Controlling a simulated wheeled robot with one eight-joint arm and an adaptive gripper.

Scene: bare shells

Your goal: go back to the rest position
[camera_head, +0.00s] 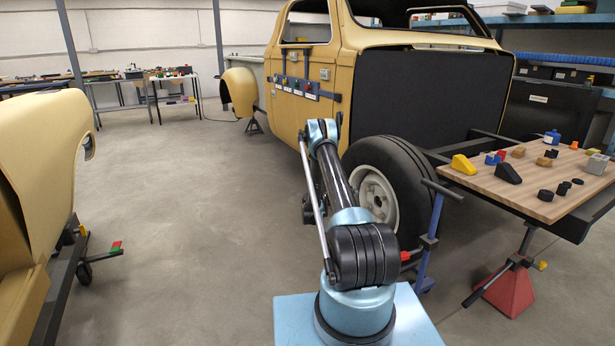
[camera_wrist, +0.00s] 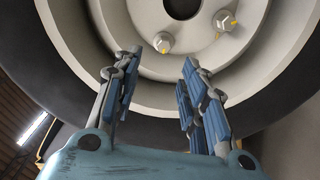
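My gripper (camera_wrist: 160,88) shows in the wrist view with its two blue-padded fingers apart and nothing between them. Beyond the fingertips is the pale wheel rim (camera_wrist: 130,45) with bolts and a dark centre hole. How far the fingertips are from the rim I cannot tell. In the head view my arm reaches up and forward from its light blue base in front of the truck's wheel (camera_head: 376,194). The gripper itself is hidden there behind the arm.
A yellow truck shell (camera_head: 395,60) stands ahead. A wooden board (camera_head: 508,193) with several small blocks and pucks is at right, above a red stand (camera_head: 507,292). Another yellow shell (camera_head: 40,170) on a wheeled frame is at left. The floor (camera_head: 190,210) between them is clear.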

